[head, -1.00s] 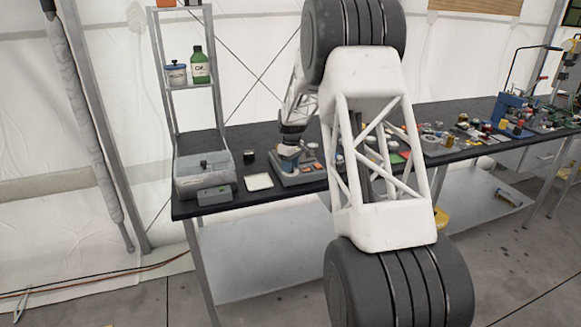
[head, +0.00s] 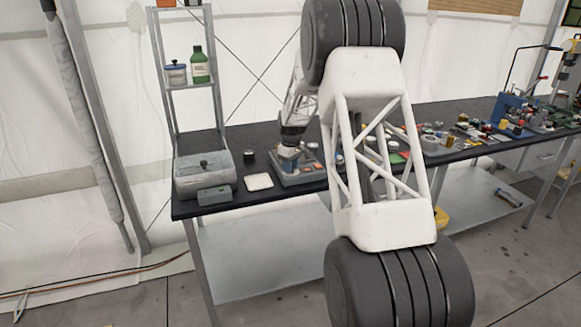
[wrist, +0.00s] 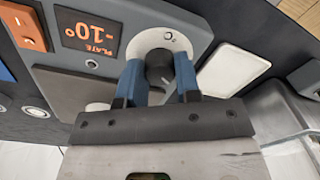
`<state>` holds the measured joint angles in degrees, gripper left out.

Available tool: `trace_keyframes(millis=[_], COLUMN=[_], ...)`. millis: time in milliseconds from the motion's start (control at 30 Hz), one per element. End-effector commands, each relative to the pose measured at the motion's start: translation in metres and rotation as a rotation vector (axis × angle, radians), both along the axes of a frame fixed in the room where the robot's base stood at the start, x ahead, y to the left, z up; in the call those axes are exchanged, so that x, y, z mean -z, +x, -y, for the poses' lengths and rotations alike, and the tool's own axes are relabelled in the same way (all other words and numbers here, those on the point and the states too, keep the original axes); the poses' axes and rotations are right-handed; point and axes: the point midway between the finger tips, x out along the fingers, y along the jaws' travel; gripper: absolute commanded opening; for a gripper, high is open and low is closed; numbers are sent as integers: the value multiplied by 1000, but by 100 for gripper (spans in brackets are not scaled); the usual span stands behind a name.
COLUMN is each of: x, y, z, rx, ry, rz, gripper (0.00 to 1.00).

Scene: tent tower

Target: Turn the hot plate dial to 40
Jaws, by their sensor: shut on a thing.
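The hot plate (head: 305,177) is a grey box with orange parts on the dark bench. The black dial (wrist: 158,60) sits in a pale round surround (wrist: 187,40). My gripper (wrist: 158,74) has its two blue fingers on either side of the dial and is shut on it. In the head view my gripper (head: 288,158) is over the hot plate, and the dial cannot be made out there.
A white pad (head: 259,182) lies left of the hot plate, with a small dark jar (head: 249,156) behind it. A grey machine (head: 205,175) stands at the bench's left end. Several small items (head: 465,135) crowd the bench to the right.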

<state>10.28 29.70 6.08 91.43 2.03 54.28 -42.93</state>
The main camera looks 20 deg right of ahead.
Motion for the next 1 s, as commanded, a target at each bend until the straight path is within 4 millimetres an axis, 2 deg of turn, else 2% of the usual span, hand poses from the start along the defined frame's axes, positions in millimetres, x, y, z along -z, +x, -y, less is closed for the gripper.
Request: trace_keyframes(millis=[367,1000], x=[-1,-1], y=[0,-1], z=[0,0], rx=[218,799], ry=[0,0], rz=[1,0], gripper=[7,7])
